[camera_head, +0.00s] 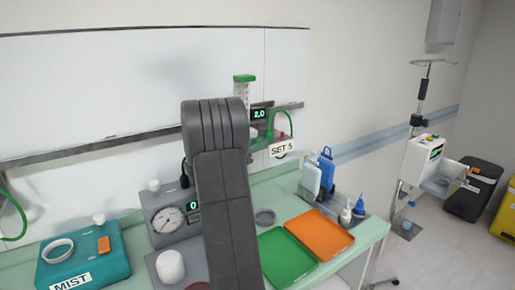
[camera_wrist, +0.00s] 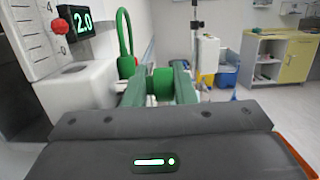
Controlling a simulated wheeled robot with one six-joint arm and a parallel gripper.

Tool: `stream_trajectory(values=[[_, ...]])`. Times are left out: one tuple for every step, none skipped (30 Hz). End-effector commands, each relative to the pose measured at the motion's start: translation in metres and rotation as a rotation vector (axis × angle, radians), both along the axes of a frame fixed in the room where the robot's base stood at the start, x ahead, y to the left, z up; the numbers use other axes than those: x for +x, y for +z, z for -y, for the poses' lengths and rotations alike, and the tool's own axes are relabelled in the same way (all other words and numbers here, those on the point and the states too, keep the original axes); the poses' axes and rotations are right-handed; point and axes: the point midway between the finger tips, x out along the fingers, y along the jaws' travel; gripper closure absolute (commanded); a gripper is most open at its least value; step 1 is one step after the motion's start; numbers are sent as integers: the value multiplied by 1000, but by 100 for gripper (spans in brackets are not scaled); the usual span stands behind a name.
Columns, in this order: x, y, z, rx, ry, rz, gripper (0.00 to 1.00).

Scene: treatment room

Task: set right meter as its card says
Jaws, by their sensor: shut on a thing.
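The right meter (camera_head: 243,90) hangs on the wall rail, with a clear tube, a green top and a display (camera_head: 259,114) reading 2.0. Its card (camera_head: 282,148) reads SET 5. In the wrist view the display (camera_wrist: 82,21) also reads 2.0, beside a scale with a red ball (camera_wrist: 62,26). A green hose (camera_wrist: 124,38) loops up beside the meter. My gripper (camera_wrist: 162,86) is shut on a green knob (camera_wrist: 162,79), one finger on each side. In the head view my own arm hides the gripper and knob.
A dial unit (camera_head: 170,221) stands on the counter behind my arm. A teal box marked MIST (camera_head: 84,264) is at left. Green (camera_head: 289,257) and orange (camera_head: 322,234) trays lie at right, near bottles (camera_head: 311,178). A drip stand (camera_head: 421,110) is beyond the counter.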

Motion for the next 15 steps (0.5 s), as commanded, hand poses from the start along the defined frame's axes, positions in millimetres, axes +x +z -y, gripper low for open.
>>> stream_trajectory(values=[[-2, -6, 2, 0, -7, -9, 99], [-2, -6, 2, -1, -7, -9, 99], [-2, -6, 2, -2, -7, -10, 99], [-2, -6, 2, -2, -7, -10, 99], [-2, -6, 2, -2, -7, -10, 99], [-2, -5, 3, -2, -8, -10, 99], [-2, -6, 3, -1, -8, -10, 99], [-2, -6, 3, -1, -8, -10, 99], [-2, -6, 3, -1, -8, -10, 99], [-2, -6, 3, -1, -7, -10, 99], [-2, -6, 3, -1, -7, -10, 74], [-2, -6, 2, -1, -8, -10, 67], [-2, -5, 2, -1, -7, -9, 61], [-1, -5, 2, -1, -7, -8, 60], [-1, -4, 2, -1, -6, -8, 60]])
